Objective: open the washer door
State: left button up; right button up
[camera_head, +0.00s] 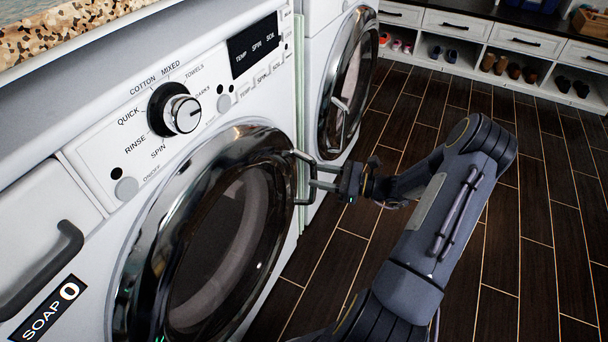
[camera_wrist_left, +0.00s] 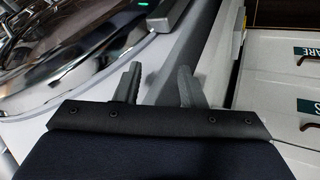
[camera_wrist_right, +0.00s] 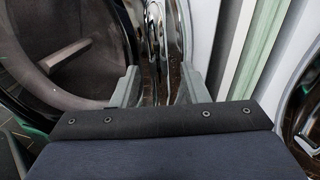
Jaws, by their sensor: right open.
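The washer (camera_head: 215,95) is white, with a round chrome-rimmed glass door (camera_head: 225,240) that looks closed. The door's dark bar handle (camera_head: 302,165) stands on its right side. My right gripper (camera_head: 318,178) reaches in from the right at the handle, its jaws open; I cannot tell whether a finger touches the bar. In the right wrist view the open fingers (camera_wrist_right: 160,85) point at the door's chrome rim (camera_wrist_right: 172,45), with a shiny upright bar between them. My left gripper (camera_wrist_left: 157,85) is outside the head view; its fingers are apart with nothing held.
A second front-loading machine (camera_head: 345,90) stands close beyond the washer. A soap drawer (camera_head: 50,215) is at the washer's left. A shoe bench (camera_head: 490,55) lines the far wall. The dark plank floor (camera_head: 530,220) on the right is clear.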

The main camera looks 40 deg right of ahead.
jog(key=shift+b+x, duration=0.3)
jog(key=shift+x, duration=1.7)
grip_shut()
